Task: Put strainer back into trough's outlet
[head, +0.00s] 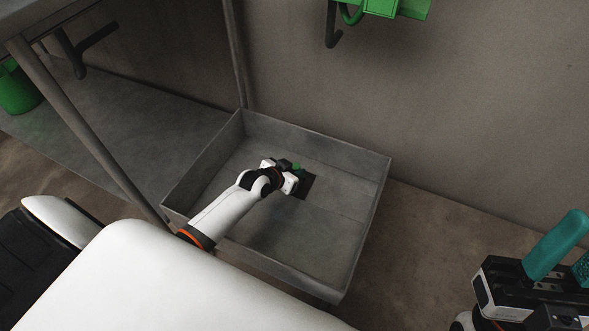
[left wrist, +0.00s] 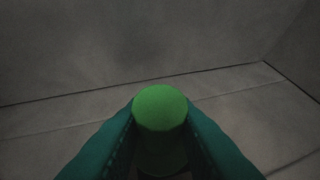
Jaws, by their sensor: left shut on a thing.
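The strainer's green round top (left wrist: 160,108) sits between the teal fingers of my left gripper (left wrist: 160,135) in the left wrist view. In the head view a small green part of it (head: 297,167) shows beside my left gripper (head: 291,172), which is shut on it. The grey trough (head: 350,228) lies below, with my left arm reaching down into it. The strainer's lower part is hidden. My right gripper (head: 569,256) is at the lower right, empty, its teal fingers apart.
A wall stands behind the trough, with a green object (head: 395,7) and a dark hook (head: 333,30) above. A grey post (head: 90,135) and shelf (head: 150,135) are at the left, with a green bucket (head: 17,90). Bare floor lies right of the trough.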

